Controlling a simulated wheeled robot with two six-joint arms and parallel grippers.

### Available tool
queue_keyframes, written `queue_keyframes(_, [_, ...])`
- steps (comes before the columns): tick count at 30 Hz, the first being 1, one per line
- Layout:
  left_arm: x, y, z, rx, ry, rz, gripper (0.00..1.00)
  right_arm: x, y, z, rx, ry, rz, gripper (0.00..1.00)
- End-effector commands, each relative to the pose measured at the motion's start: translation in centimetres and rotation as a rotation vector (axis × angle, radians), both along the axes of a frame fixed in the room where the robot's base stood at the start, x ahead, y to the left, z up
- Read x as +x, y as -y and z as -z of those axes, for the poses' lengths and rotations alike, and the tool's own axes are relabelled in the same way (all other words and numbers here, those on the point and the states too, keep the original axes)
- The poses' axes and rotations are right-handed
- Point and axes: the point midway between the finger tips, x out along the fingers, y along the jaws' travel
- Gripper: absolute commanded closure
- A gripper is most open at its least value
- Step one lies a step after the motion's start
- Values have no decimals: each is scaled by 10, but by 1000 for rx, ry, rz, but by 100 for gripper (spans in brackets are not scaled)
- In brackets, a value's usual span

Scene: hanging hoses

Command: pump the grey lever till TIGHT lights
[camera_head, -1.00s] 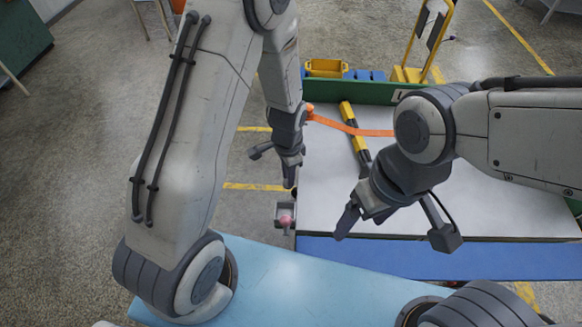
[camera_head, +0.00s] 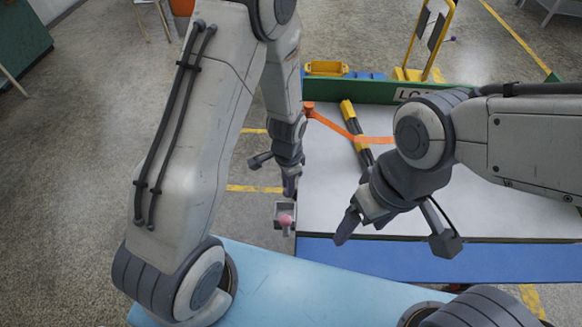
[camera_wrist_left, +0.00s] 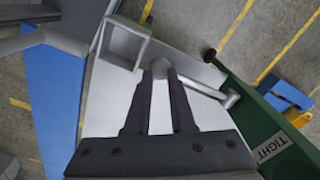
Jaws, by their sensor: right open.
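In the head view my left gripper (camera_head: 290,190) points down at the table's left edge and hides the lever. The TIGHT label (camera_wrist_left: 271,147) is on the green board; I see no glow on it. My right gripper (camera_head: 392,230) is open and empty over the table's front.
A grey square bracket (camera_wrist_left: 125,42) is close to my left fingertips; in the head view a pink ball (camera_head: 286,220) shows there. An orange strap (camera_head: 335,128) crosses the grey-white table top (camera_head: 480,215) past a yellow-black bar (camera_head: 349,112). A yellow bin (camera_head: 326,68) is behind.

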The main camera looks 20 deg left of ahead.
Motion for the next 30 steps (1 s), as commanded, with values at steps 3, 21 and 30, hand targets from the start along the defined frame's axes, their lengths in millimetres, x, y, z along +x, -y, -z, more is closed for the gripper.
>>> queue_keyframes(3, [1, 0, 8, 0, 3, 0, 82, 0, 0, 6, 0, 0, 0, 19])
queue_keyframes(21, [4, 0, -39, -1, 2, 0, 82, 0, 0, -35, 0, 0, 0, 19])
queue_keyframes(30, [4, -1, -48, 0, 0, 0, 82, 0, 0, -43, 0, 0, 0, 19])
